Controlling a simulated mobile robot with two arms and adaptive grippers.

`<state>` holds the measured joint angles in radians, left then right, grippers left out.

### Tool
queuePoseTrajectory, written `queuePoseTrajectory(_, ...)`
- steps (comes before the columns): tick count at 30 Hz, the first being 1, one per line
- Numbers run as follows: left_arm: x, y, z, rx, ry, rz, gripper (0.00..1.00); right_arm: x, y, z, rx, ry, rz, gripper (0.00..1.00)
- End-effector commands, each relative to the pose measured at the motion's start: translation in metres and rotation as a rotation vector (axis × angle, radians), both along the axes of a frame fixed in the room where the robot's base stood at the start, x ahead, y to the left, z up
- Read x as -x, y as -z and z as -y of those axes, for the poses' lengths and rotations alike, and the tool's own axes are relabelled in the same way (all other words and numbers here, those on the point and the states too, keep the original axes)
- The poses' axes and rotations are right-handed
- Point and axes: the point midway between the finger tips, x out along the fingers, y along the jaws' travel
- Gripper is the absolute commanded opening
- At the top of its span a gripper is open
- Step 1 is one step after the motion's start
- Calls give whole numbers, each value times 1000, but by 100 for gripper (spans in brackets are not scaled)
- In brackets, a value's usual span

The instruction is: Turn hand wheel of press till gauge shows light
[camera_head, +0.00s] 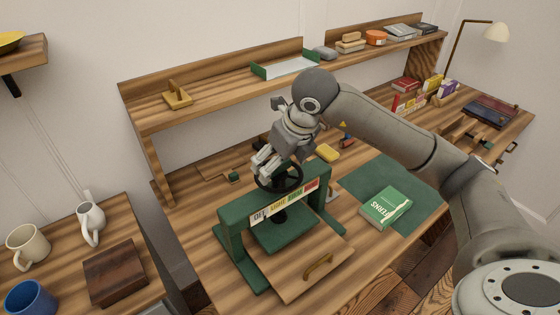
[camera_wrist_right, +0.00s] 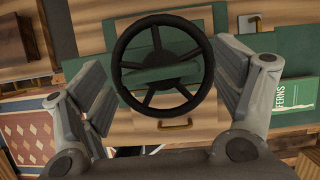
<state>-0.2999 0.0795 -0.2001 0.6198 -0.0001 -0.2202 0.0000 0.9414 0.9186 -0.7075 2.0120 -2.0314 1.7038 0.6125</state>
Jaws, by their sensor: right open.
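The green press (camera_head: 232,240) stands on the wooden bench, with a black hand wheel (camera_head: 292,184) on top. A gauge strip (camera_head: 284,204) runs along its crossbar with white, yellow, green and red sections; I cannot make out a pointer or where it stands. My right gripper (camera_head: 266,168) is just above the wheel, fingers down and open. In the right wrist view the spoked wheel (camera_wrist_right: 206,62) lies between the two spread fingers of the right gripper (camera_wrist_right: 166,95), with a gap on each side. My left gripper is not in view.
A green book (camera_head: 387,207) lies on a dark green mat (camera_head: 365,180) right of the press. A board with a brass handle (camera_head: 318,266) is at the press's front. A raised shelf (camera_head: 215,88) runs behind. Mugs (camera_head: 90,222) and a dark box (camera_head: 115,272) stand on the left table.

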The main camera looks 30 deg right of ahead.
Motion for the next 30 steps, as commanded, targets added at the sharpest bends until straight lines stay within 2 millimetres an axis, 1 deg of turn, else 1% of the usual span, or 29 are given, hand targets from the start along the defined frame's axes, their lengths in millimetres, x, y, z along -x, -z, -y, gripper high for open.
queuePoseTrajectory(5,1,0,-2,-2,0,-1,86,0,0,0,0,0,0,86)
queuePoseTrajectory(8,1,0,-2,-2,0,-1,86,2,-6,0,0,0,2,86)
queuePoseTrajectory(11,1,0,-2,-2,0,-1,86,7,-19,1,0,-1,4,86)
queuePoseTrajectory(21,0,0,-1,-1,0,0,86,33,-84,7,0,0,6,86)
queuePoseTrajectory(25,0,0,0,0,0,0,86,40,-101,8,0,0,2,86)
queuePoseTrajectory(30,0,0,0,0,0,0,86,45,-110,9,-1,0,1,86)
